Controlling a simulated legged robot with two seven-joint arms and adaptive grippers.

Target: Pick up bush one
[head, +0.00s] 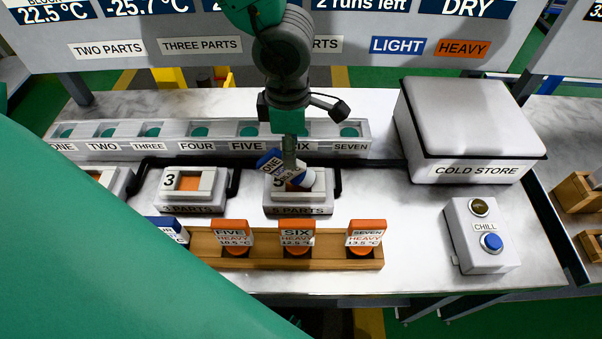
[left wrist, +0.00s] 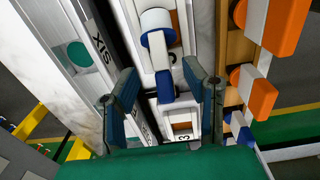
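Bush one (head: 270,164), with a blue and white tag reading ONE and a white body, lies tilted on the right-hand numbered fixture (head: 297,203). My left gripper (head: 289,165) reaches down from above, and its finger hides part of the bush. In the left wrist view, bush one (left wrist: 157,42) shows its white round end and blue parts. There, my left gripper (left wrist: 163,78) has its two fingers apart, with the blue tag end between or just beyond the tips; contact cannot be told. My right gripper is not in view.
A wooden rack (head: 325,256) in front holds orange HEAVY bushes. A fixture marked 3 (head: 188,206) stands left. Behind is a labelled row of slots (head: 220,146). The cold store (head: 470,130) and chill button box (head: 484,250) stand right. Bare bench lies between them.

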